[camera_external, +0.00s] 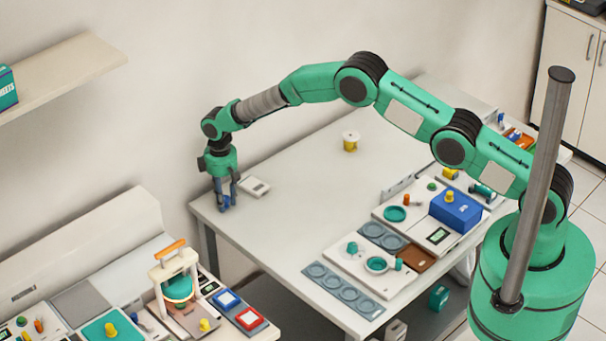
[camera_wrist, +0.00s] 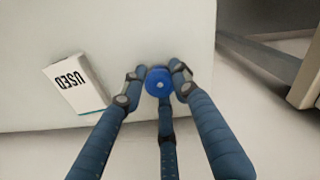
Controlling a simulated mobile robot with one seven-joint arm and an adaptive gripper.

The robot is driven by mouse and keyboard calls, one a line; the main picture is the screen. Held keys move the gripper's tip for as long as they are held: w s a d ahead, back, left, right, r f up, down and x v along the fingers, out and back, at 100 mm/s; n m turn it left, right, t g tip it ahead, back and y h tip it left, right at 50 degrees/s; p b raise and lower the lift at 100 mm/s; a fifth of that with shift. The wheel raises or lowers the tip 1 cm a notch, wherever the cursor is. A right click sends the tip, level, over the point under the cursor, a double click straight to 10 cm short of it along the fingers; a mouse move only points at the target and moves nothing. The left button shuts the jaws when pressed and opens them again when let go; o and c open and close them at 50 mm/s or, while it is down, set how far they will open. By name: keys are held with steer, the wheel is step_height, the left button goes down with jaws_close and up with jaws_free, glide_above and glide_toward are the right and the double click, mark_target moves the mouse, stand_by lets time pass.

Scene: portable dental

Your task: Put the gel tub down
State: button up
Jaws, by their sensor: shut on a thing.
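A small blue round tub, which I take to be the gel tub, sits between my fingers in the wrist view (camera_wrist: 158,82), its round top facing the camera. My gripper (camera_wrist: 160,84) is shut on it, with dark blue fingers on its left and right sides and another finger below it. In the external view my gripper (camera_external: 226,205) points down at the left corner of the white table (camera_external: 290,200). The tub there is small and mostly hidden by the fingers. I cannot tell whether its base touches the table.
A white block marked "USED" (camera_wrist: 75,84) lies just left of the tub in the wrist view. The table edge is close by. A white and yellow pot (camera_external: 350,141) stands farther back. Trays and a blue box (camera_external: 455,209) fill the right side. The table's middle is clear.

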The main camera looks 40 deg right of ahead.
steer(key=o, duration=0.9)
step_height(320, 180, up, 12)
steer(key=shift+r+p, duration=0.1)
steer(key=shift+p, duration=0.25)
stand_by(0.3)
stand_by(0.4)
steer(key=shift+r, duration=0.1)
